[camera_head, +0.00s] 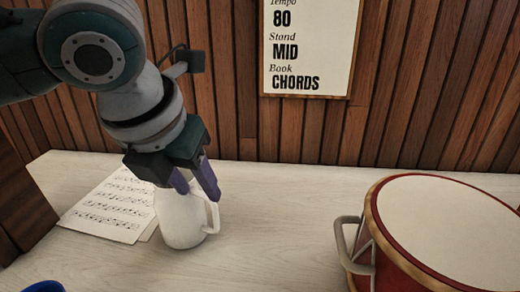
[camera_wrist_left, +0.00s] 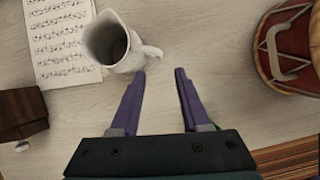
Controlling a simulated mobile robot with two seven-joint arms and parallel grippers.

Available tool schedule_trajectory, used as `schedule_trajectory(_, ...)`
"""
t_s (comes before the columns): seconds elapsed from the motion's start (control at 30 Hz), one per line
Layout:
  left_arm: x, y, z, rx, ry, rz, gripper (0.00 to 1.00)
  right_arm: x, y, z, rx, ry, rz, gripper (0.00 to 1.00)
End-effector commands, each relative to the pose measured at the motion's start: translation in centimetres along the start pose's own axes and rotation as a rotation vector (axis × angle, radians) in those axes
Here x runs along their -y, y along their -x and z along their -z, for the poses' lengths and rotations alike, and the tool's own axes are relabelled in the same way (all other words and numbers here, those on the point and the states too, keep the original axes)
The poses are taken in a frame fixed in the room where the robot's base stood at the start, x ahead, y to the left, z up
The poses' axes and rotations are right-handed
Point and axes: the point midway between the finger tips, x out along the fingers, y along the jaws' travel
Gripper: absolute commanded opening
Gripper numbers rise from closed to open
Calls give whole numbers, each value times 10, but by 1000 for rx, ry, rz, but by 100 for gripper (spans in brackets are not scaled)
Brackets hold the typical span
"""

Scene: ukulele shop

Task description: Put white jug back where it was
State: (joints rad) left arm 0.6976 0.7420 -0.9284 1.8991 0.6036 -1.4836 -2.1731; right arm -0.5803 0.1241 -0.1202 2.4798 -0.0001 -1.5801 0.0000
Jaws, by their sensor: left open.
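The white jug (camera_head: 180,220) stands upright on the pale wooden table, beside the sheet music, with its handle to the right. In the left wrist view the jug (camera_wrist_left: 112,42) shows its open top, and its handle points toward my fingers. My left gripper (camera_head: 197,187) is at the jug from above and behind in the head view, partly in front of its rim. In the wrist view my left gripper (camera_wrist_left: 160,72) is open, with nothing between its purple fingers; the jug's handle is near the tip of one finger. My right gripper is not in view.
Sheet music (camera_head: 112,208) lies left of the jug. A red drum (camera_head: 440,235) with a metal handle stands at the right. A blue object (camera_head: 43,286) shows at the bottom left edge. A wooden wall with a sign (camera_head: 308,48) is behind. The table between jug and drum is clear.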

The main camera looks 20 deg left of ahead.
Motion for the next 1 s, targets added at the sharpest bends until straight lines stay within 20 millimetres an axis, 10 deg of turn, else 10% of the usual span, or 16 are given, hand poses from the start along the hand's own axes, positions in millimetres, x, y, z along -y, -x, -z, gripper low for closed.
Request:
schedule_trajectory(0.27, 38, 7, 38, -42, 316, 97, 46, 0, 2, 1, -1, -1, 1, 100)
schedule_trajectory(0.47, 77, 17, 105, -193, 1262, 186, 46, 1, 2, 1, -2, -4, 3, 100)
schedule_trajectory(0.7, 34, 28, 178, -236, 2427, -31, 46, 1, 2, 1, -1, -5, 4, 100)
schedule_trajectory(1.0, -4, 36, 216, -108, 2904, -199, 46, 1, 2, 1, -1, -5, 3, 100)
